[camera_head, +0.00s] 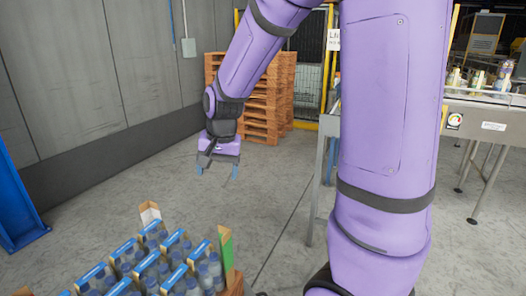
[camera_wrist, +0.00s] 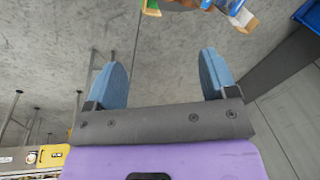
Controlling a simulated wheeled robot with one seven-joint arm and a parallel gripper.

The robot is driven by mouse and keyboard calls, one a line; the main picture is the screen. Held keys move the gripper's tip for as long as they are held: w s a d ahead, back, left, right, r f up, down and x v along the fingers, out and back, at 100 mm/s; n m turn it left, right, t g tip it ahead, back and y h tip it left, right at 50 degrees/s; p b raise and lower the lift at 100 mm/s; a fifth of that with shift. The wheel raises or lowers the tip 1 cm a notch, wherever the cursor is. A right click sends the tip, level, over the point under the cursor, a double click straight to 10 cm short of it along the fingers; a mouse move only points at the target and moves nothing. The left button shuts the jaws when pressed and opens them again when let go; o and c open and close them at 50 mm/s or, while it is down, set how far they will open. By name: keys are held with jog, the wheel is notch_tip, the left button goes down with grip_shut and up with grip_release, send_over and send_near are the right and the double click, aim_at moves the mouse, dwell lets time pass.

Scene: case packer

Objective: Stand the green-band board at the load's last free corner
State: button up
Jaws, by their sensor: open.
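The load (camera_head: 150,262), rows of blue-capped bottles in packs with blue-and-white strips, stands at the lower left of the head view and is cut off by the bottom edge. The green-band board (camera_head: 226,252) stands upright at the load's right corner, its green face showing. A tan board (camera_head: 149,213) stands at the back corner, and a board tip (camera_head: 22,292) shows at the lower left. My gripper (camera_head: 217,172) is open and empty above the floor, beyond the load and apart from it. In the wrist view, bare floor shows between the fingers (camera_wrist: 160,78); a green-and-tan board end (camera_wrist: 152,8) shows at the top.
A stack of wooden pallets (camera_head: 262,100) stands by the grey wall. A conveyor (camera_head: 490,112) with goods is at the right. A blue upright (camera_head: 14,205) stands at the left edge. The floor (camera_head: 275,185) around my gripper is clear.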

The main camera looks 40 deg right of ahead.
jog(key=s+a+r+n+t, duration=0.1)
jog(key=s+r+n, duration=0.3)
jog(key=s, duration=0.6)
jog(key=s+a+r+n+t, duration=0.2)
jog(key=s+r+n, duration=0.2)
jog(key=s+r, duration=0.5)
jog(key=shift+s+h, duration=0.3)
jog(key=shift+s, duration=0.55)
jog(key=shift+a, duration=0.1)
